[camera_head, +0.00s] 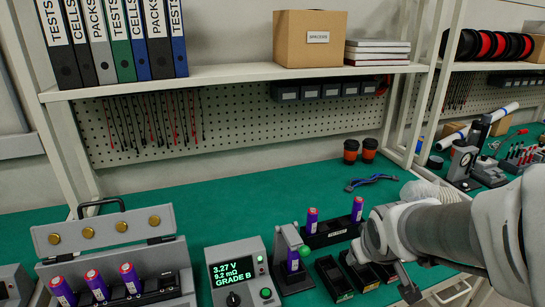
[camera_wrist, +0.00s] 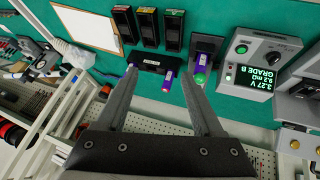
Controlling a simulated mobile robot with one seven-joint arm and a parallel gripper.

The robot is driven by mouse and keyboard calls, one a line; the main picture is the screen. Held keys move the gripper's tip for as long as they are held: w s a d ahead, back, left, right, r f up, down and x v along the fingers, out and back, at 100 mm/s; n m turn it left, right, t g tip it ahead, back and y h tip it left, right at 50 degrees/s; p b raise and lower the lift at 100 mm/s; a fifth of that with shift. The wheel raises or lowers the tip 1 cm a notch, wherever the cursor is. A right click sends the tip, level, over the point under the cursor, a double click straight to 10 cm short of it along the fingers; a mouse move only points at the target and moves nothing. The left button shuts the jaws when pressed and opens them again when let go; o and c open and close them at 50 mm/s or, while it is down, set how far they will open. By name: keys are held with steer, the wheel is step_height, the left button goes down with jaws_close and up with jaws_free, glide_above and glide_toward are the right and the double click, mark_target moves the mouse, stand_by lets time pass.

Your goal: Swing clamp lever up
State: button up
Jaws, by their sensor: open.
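A grey clamp fixture stands at the left in the head view. Its grey plate (camera_head: 110,230) with several brass discs is upright, with a black lever-like handle (camera_head: 101,205) arching above it. Several purple cells (camera_head: 96,284) stand in a row in front of the plate. Part of the fixture, with brass discs (camera_wrist: 295,143), shows at the right edge of the wrist view. My gripper (camera_wrist: 160,74) is open and empty, its fingers reaching toward a black holder with purple cells, well away from the fixture. In the head view my arm comes in from the right.
A grade tester (camera_head: 240,272) and a small stand with a green-capped cell (camera_head: 293,262) lie between fixture and arm. The black cell holder (camera_head: 330,232) and several black bins (camera_head: 333,278) are near my gripper. The green bench is clear behind the fixture.

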steer(key=w+d+f+n+t, duration=0.1)
steer(key=w+d+f+n, duration=0.2)
steer(key=f, duration=0.4)
steer(key=w+a+f+t+y, duration=0.1)
steer(key=a+f+t+y, duration=0.25)
steer(key=f+y, duration=0.45)
steer(key=m+t+y+b, duration=0.2)
steer(key=t+b, duration=0.3)
steer(key=b, duration=0.6)
glide_toward(295, 238)
steer(key=s+r, duration=0.2)
steer(key=s, duration=0.1)
steer(key=x, duration=0.8)
steer(key=shift+w+a+r+b, duration=0.2)
steer(key=shift+a+r+b, duration=0.05)
steer(key=shift+a+b, duration=0.1)
steer(key=shift+g, duration=0.25)
steer(key=shift+c, duration=0.2)
